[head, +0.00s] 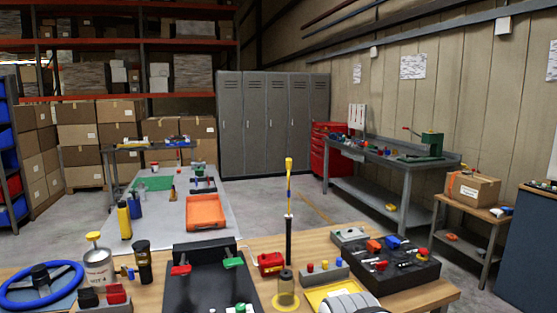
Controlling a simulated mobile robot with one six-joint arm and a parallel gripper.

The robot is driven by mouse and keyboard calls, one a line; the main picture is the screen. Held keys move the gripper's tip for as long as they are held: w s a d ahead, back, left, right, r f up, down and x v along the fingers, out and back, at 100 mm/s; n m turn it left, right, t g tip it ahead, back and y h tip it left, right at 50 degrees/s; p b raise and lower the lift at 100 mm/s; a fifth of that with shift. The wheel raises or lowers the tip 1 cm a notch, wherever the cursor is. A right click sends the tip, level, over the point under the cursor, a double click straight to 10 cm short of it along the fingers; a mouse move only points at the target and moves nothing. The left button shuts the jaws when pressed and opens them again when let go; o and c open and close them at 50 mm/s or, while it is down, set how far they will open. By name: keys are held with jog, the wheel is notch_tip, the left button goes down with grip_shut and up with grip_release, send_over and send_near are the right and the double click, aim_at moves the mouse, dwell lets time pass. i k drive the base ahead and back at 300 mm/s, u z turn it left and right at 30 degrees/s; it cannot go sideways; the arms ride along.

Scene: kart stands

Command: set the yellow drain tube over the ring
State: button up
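A short see-through yellowish tube (286,284) with a dark top stands upright on the front workbench, its foot in a flat yellow round base. It looks most like the drain tube, but I cannot be sure. I cannot tell whether the round yellow part is the ring or part of the tube. No separate ring can be made out. A pale grey rounded shape (350,303) is cut off by the bottom edge, right of the tube; I cannot tell what it is. No gripper fingers show.
A tall thin post (289,225) with a yellow top stands just behind the tube. A black panel (208,287) lies left, a red box (271,262) and button box (324,271) behind. A black tray (395,263) sits right, a blue steering wheel (42,285) far left.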

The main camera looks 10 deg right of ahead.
aim_at(288, 161)
jog(key=z, duration=0.1)
jog(key=i, duration=1)
